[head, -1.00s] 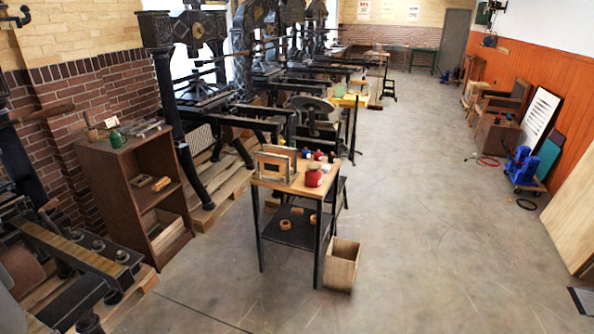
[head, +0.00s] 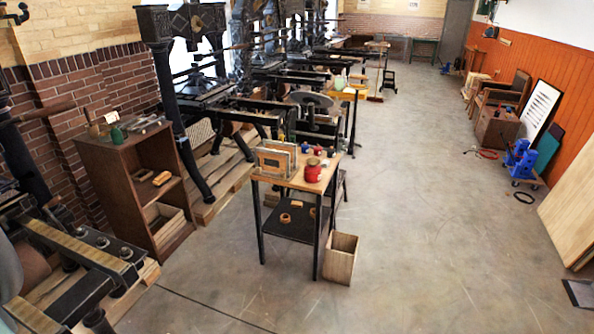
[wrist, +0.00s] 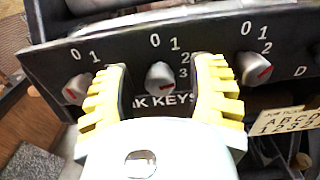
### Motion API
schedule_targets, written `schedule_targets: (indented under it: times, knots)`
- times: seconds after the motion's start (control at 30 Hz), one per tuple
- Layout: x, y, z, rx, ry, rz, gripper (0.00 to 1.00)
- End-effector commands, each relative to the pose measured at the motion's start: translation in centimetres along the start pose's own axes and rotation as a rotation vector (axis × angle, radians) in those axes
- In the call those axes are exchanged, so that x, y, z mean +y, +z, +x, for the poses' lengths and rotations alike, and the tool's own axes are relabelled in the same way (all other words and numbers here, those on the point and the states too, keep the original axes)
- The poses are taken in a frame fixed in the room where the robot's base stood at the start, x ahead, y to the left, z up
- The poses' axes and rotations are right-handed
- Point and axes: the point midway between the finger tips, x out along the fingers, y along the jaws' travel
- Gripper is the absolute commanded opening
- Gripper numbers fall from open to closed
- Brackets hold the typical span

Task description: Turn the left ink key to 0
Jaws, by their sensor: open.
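The ink key panel is a dark plate (wrist: 122,57) with three light knobs, filling the upper part of the wrist view. The left ink key (wrist: 77,88) has a red mark at its lower left; 0 and 1 show above it, and my left finger hides the area to its right. My gripper (wrist: 160,68) is open with yellow ridged fingers; contact with the panel cannot be told.
In the head view, a brown cabinet (head: 118,170) stands at left and a small table (head: 310,178) with a red pot in the middle. Open floor (head: 430,210) lies to the right.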

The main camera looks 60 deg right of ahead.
Motion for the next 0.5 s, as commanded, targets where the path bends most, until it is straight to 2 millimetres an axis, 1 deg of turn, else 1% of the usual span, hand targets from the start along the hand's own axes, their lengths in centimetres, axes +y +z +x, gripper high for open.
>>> schedule_targets:
  times: [0.27, 0.3, 0.5]
  knots:
    - [0.04, -0.02, 0.15, 0.000, 0.001, 0.001, 0.56]
    - [0.04, -0.02, 0.14, 0.001, 0.000, 0.001, 0.59]
    - [0.03, -0.03, 0.12, 0.001, 0.000, 0.001, 0.39]
